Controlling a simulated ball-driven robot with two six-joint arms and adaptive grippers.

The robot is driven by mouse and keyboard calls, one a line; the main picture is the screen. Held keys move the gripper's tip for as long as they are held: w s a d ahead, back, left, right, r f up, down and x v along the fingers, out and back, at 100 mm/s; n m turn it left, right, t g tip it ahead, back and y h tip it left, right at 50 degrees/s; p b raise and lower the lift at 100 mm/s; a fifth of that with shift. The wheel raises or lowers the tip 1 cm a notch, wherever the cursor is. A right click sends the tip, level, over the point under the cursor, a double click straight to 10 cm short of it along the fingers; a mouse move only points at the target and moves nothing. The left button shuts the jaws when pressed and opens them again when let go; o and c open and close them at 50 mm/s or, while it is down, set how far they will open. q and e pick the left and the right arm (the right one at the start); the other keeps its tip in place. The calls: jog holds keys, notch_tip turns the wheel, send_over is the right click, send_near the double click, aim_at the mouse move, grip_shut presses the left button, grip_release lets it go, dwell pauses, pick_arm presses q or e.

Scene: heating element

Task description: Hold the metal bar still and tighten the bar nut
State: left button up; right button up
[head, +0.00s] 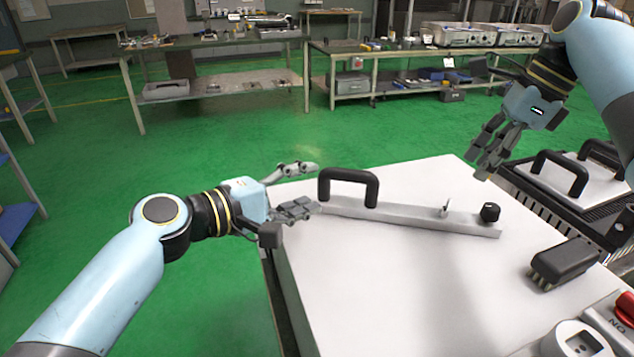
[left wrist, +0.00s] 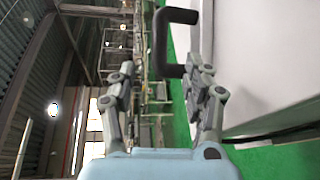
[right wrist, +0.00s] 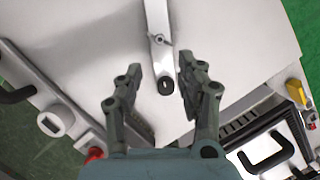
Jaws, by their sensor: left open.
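The metal bar (head: 410,214) lies on the white top, with a black handle (head: 348,187) at its left end and a dark knob (head: 490,212) at its right end. A small wing-shaped bar nut (head: 445,209) stands on the bar near the knob; it also shows in the right wrist view (right wrist: 160,40). My left gripper (head: 316,188) is open beside the handle's left side, apart from the bar. The handle shows ahead of its fingers in the left wrist view (left wrist: 160,42). My right gripper (head: 480,166) is open and empty above the bar's right end, pointing down.
A black block-shaped part (head: 564,264) sits on the white top (head: 370,285) at the right. A red switch (head: 625,307) and a socket plate (head: 578,340) are at the lower right. Another handled unit (head: 560,172) stands behind. Workbenches stand far back across the green floor.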

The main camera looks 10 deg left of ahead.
aim_at(341, 177)
pick_arm(q)
jog(key=x, duration=1)
jog(key=shift+w+f, duration=0.1)
jog(key=shift+w, duration=0.05)
jog(key=shift+c, duration=0.2)
grip_shut()
pick_arm(e)
jog(key=shift+o, duration=0.3)
